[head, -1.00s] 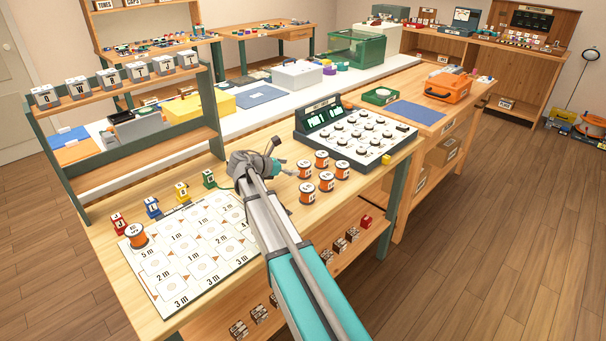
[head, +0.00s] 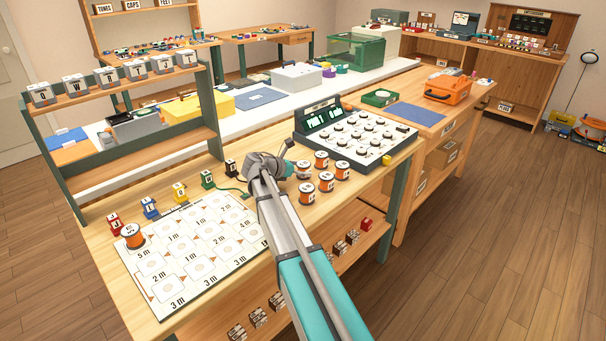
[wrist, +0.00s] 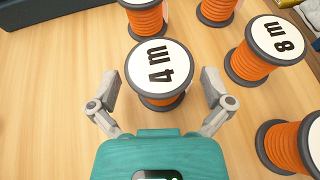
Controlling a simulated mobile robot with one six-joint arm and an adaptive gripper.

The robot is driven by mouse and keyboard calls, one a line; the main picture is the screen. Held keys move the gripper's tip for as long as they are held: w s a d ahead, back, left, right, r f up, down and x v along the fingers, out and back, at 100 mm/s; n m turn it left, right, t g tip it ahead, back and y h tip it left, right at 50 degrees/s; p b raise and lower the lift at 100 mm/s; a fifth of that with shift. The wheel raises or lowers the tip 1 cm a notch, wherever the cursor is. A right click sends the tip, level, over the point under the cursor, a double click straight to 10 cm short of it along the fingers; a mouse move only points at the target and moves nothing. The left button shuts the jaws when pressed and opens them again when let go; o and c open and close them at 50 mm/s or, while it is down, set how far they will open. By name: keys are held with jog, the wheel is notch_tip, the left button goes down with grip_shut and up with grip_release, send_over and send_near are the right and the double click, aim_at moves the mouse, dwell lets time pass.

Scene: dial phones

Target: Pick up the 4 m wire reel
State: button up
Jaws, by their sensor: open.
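The 4 m wire reel (wrist: 160,72) is an orange spool with black flanges and a white top marked "4 m". It stands upright on the wooden bench. In the wrist view my gripper (wrist: 159,88) is open, with one finger on each side of the reel's near part and small gaps visible. In the head view my gripper (head: 294,172) is just left of the reel group, beside the leftmost reel (head: 305,169), which appears to be the 4 m one. Its label is too small to read there.
An 8 m reel (wrist: 267,52) stands close on the right, with another reel (wrist: 292,146) nearer and two more behind. A dial console (head: 355,135) is beyond the reels. A white board (head: 190,250) with one reel on it lies left.

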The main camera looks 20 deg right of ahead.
jog(key=shift+d+f, duration=0.15)
jog(key=shift+d, duration=0.2)
dwell(0.3)
jog(key=c, duration=1.1)
notch_tip(320, 180, up, 3)
jog(key=p, duration=0.2)
jog(key=shift+f+p, duration=0.1)
jog(key=shift+p, duration=0.3)
jog(key=s+d+r+p, duration=0.1)
jog(key=s+r+p, duration=0.2)
jog(key=s, duration=0.1)
jog(key=s+r+p, duration=0.3)
jog(key=s+r, duration=0.1)
jog(key=s, duration=0.1)
jog(key=s+d+r+p, duration=0.1)
jog(key=s+r+p, duration=0.2)
jog(key=s+p, duration=0.1)
jog(key=shift+s+d+r, duration=0.15)
jog(key=shift+s+d, duration=0.2)
